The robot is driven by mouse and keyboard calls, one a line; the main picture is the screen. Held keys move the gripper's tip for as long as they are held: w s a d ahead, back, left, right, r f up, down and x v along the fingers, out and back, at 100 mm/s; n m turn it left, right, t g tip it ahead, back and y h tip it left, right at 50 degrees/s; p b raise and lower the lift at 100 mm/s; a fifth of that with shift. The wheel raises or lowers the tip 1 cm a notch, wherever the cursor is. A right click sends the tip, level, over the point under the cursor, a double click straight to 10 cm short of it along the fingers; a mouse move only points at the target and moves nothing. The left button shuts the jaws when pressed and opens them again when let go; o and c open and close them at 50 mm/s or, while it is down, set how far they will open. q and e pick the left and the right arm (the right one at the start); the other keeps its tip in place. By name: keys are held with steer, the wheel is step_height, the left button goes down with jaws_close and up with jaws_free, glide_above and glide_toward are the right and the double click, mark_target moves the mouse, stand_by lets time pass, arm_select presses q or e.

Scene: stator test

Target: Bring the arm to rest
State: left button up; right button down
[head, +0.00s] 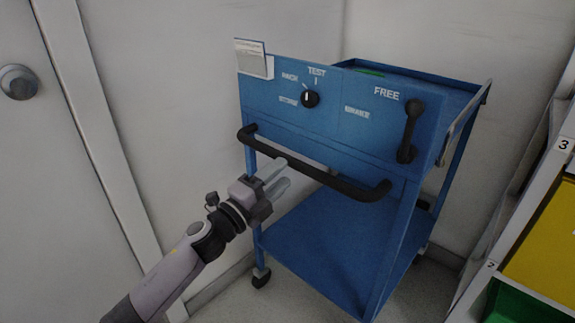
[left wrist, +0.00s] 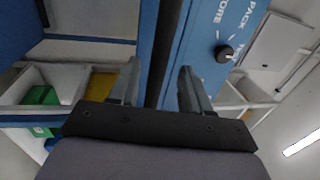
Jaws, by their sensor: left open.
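My left gripper (head: 276,177) reaches in from the lower left in the head view, in front of the blue cart (head: 330,255). It is open and empty, close to the cart's black push handle (head: 325,178). In the left wrist view the two fingers (left wrist: 158,85) stand apart, and the dark handle bar (left wrist: 165,45) shows between or beyond them; I cannot tell whether they touch it. My right gripper is not in view.
A rack with yellow (head: 545,245) and green (head: 512,305) bins stands at the right. A door with a round knob (head: 18,82) is at the left. White wall is close behind the cart. A paper holder (head: 254,60) sits on the panel's top left corner.

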arm_select(q)
steer(key=shift+s+a+f, duration=0.15)
steer(key=shift+s+a, duration=0.2)
steer(key=shift+s, duration=0.15)
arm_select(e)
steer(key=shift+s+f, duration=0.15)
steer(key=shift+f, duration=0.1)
arm_select(q)
steer(key=s+a+f+n+g+y, duration=0.2)
steer(key=s+a+f+n+y, duration=0.15)
steer(key=s+f+n, duration=0.45)
steer(key=s+a+f+n+g+y, duration=0.1)
steer(key=s+a+f+n+y, duration=0.25)
steer(key=s+f+n, duration=0.55)
steer(key=s+a+f+n+g+y, duration=0.2)
steer(key=s+a+f+n, duration=0.3)
steer(key=s, duration=0.6)
step_height(320, 180, up, 16)
steer(key=s+a+n+y+p, duration=0.1)
steer(key=s+p, duration=0.1)
steer(key=p, duration=1.8)
steer(key=shift+s+a+f+g+p, duration=0.25)
steer(key=shift+g+p, duration=0.05)
steer(key=shift+p, duration=0.05)
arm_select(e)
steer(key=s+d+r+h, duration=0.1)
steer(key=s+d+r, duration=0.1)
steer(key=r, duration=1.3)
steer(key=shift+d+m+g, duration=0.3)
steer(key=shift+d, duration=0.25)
